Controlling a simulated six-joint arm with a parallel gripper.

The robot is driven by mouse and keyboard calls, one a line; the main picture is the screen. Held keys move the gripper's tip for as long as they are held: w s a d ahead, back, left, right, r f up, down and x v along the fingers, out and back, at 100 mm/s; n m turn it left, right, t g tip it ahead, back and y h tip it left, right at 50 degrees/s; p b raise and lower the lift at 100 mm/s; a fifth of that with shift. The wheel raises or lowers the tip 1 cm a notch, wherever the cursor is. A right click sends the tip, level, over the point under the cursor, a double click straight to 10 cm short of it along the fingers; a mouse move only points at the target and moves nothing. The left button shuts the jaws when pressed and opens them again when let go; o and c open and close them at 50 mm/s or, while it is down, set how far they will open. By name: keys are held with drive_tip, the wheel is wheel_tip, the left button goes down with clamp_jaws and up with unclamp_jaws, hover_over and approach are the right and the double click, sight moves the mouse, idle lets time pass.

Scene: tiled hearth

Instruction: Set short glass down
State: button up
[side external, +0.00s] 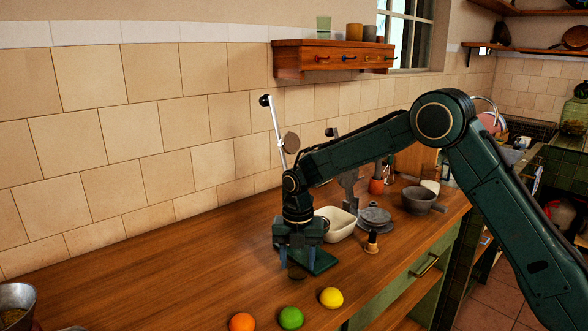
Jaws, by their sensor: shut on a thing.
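My gripper (297,262) points down over the wooden counter, left of the cream dish. It is shut on a small, dark, see-through object (297,272), which looks like the short glass. Only its lower part shows between the fingers; the rest is hidden. It is low, near a dark green base plate (322,262), but I cannot tell whether it touches the base or the counter.
A silver lever (275,125) rises behind my gripper. An orange (241,322), a lime (291,318) and a lemon (331,297) lie in front. A cream dish (338,225), small wooden-handled tool (371,243) and grey bowl (419,202) stand right.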

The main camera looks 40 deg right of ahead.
sight(288, 256)
drive_tip(key=shift+w, duration=0.25)
drive_tip(key=shift+w+f, duration=0.1)
drive_tip(key=shift+w, duration=1.45)
drive_tip(key=shift+s+f, duration=0.1)
drive_tip(key=shift+f, duration=0.4)
drive_tip(key=shift+f, duration=0.15)
drive_tip(key=o, duration=1.1)
wheel_tip(288, 256, up, 12)
drive_tip(key=shift+r, duration=0.2)
